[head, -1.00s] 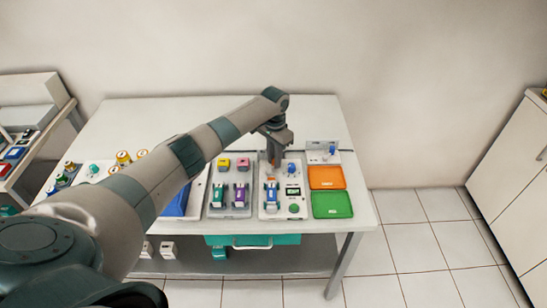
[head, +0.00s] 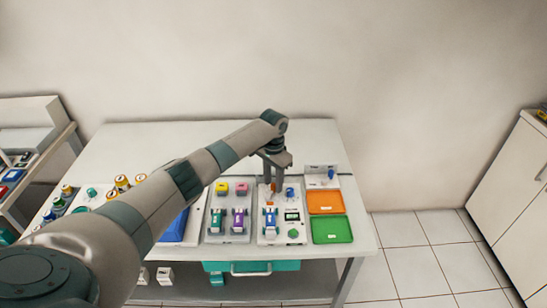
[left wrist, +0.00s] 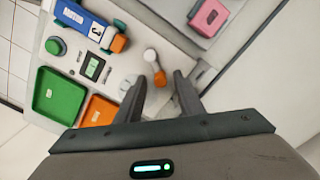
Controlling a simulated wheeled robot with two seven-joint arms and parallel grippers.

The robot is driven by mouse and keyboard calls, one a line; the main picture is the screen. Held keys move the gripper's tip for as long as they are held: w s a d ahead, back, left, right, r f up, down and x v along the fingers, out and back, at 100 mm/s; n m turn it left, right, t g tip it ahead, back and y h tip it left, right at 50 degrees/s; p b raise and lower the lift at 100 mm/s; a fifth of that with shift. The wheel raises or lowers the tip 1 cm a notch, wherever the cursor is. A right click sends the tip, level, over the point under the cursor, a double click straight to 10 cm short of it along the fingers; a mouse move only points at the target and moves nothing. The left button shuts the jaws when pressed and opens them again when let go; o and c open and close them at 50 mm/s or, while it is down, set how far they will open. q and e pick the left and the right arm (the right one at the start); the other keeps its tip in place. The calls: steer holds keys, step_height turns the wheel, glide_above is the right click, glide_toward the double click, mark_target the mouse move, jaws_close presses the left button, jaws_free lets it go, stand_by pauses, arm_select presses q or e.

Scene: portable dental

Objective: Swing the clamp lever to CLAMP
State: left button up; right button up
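The clamp lever (left wrist: 151,57) shows in the left wrist view as a pale round hub with a short arm and an orange tip (left wrist: 160,78). It stands on the white test unit (head: 284,239), beside a blue motor (left wrist: 78,32) with an orange part at its end. My left gripper (left wrist: 161,84) points down over the unit, its two dark fingers apart on either side of the orange tip. Contact with the tip cannot be told. In the head view the left gripper (head: 272,187) partly hides the lever. My right gripper is not in view.
The table's back is clear.

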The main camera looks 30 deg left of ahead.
mark_target(273, 184)
arm_select(q)
step_height(273, 184, up, 17)
steer(key=b, duration=0.3)
steer(key=shift+f+b, duration=0.15)
steer(key=shift+b, duration=0.25)
stand_by(0.3)
